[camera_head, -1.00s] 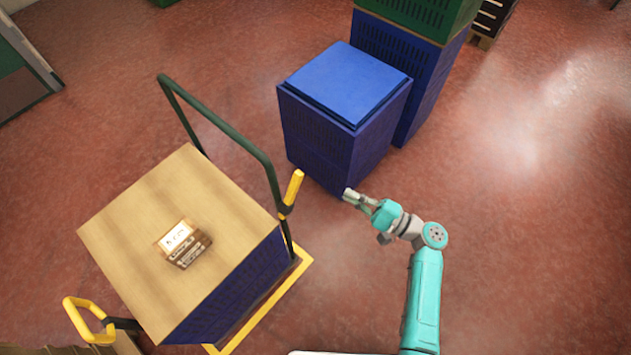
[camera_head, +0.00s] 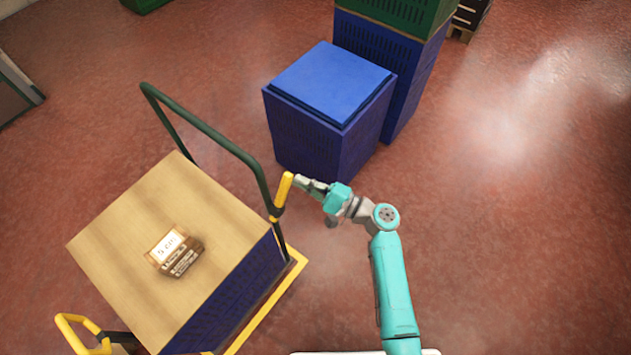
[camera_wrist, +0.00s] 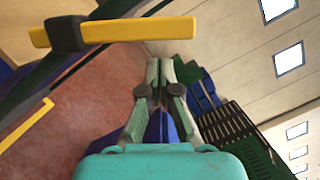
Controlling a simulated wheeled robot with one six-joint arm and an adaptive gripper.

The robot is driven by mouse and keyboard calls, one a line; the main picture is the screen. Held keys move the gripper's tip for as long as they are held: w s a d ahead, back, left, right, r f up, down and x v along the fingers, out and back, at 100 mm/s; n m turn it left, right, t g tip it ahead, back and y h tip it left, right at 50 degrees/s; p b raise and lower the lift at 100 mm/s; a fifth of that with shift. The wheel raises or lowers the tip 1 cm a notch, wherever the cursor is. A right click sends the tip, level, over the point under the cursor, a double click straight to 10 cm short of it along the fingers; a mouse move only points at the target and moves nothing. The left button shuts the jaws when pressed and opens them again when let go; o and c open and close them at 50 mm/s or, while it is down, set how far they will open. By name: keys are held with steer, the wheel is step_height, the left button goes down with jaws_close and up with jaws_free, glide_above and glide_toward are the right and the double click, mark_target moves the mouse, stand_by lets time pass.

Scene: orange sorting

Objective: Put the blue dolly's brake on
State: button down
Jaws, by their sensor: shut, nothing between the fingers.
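The dolly (camera_head: 295,272) is a yellow-edged platform with a dark green push handle (camera_head: 215,133) and a blue crate load under a wooden top. A yellow lever (camera_head: 283,190) sits on a black clamp at the handle's right post, its free end pointing up. My gripper (camera_head: 302,183) is shut and empty, just right of the lever's upper part. In the wrist view the lever (camera_wrist: 130,31) lies crosswise beyond and above my fingertips (camera_wrist: 160,68), with a visible gap. I cannot tell the exact depth of that gap.
A small labelled box (camera_head: 173,252) lies on the wooden top (camera_head: 130,215). A yellow loop handle (camera_head: 80,330) is at lower left. A blue crate stack (camera_head: 325,125) stands behind my gripper, beside a taller blue and green stack (camera_head: 385,65). The red floor at right is clear.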

mark_target(290, 185)
steer(key=shift+s+a+r, duration=0.4)
steer(key=shift+s, duration=0.1)
steer(key=shift+s+a+r+n, duration=0.15)
steer(key=shift+s+r+n, duration=0.15)
steer(key=shift+n, duration=0.2)
steer(key=shift+s+a+r+n+g, duration=0.4)
steer(key=shift+r+n+g, duration=0.1)
steer(key=shift+n, duration=0.5)
steer(key=s+a+n, duration=0.1)
steer(key=n, duration=0.1)
steer(key=s+a+r+n+h, duration=0.1)
steer(key=n, duration=0.1)
steer(key=s+a+n, duration=0.1)
steer(key=s+n, duration=0.1)
steer(key=shift+s+a+r+n+g+h, duration=0.1)
steer(key=shift+r+n+g+h, duration=0.2)
steer(key=shift+n, duration=0.1)
steer(key=shift+s+a+f+n+h, duration=0.1)
steer(key=shift+s+a+n+h, duration=0.1)
steer(key=shift+s+a+n, duration=0.3)
steer(key=shift+s+a+f+n+h, duration=0.1)
steer(key=shift+s+a+n+h, duration=0.2)
steer(key=shift+n, duration=0.4)
steer(key=shift+s+d, duration=0.1)
